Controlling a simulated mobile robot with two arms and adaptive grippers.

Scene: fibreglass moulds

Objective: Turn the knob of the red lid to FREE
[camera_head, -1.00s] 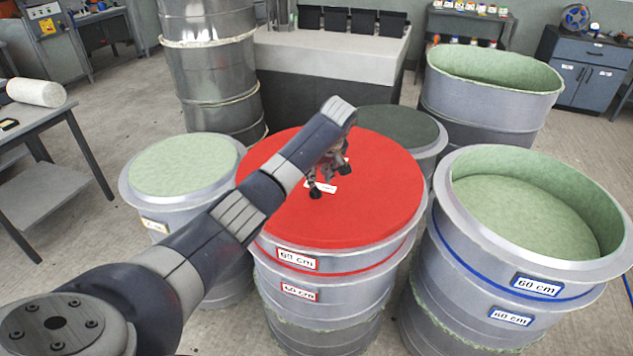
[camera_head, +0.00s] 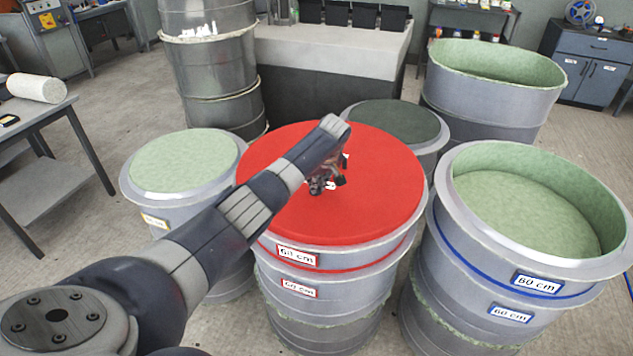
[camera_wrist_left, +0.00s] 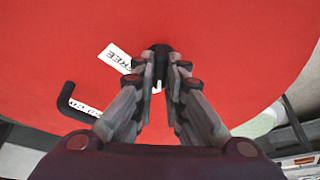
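The red lid (camera_head: 380,195) lies flat on a round grey mould in the middle of the head view and fills most of the left wrist view (camera_wrist_left: 230,50). My left gripper (camera_head: 327,184) is low over the lid's middle. In the left wrist view its fingers (camera_wrist_left: 163,65) are close together on either side of the dark knob (camera_wrist_left: 159,52), seemingly shut on it; the fingers hide much of the knob. A white FREE label (camera_wrist_left: 118,57) lies just left of the knob. A second label (camera_wrist_left: 86,108), partly hidden and unreadable, is nearer the wrist. My right gripper is not in view.
A black bent bar (camera_wrist_left: 68,98) stands on the lid beside the second label. An open 60 cm mould (camera_head: 480,250) stands close on the right, a green-topped mould (camera_head: 185,165) on the left, and a dark-topped mould (camera_head: 400,125) behind. A table (camera_head: 40,125) is at far left.

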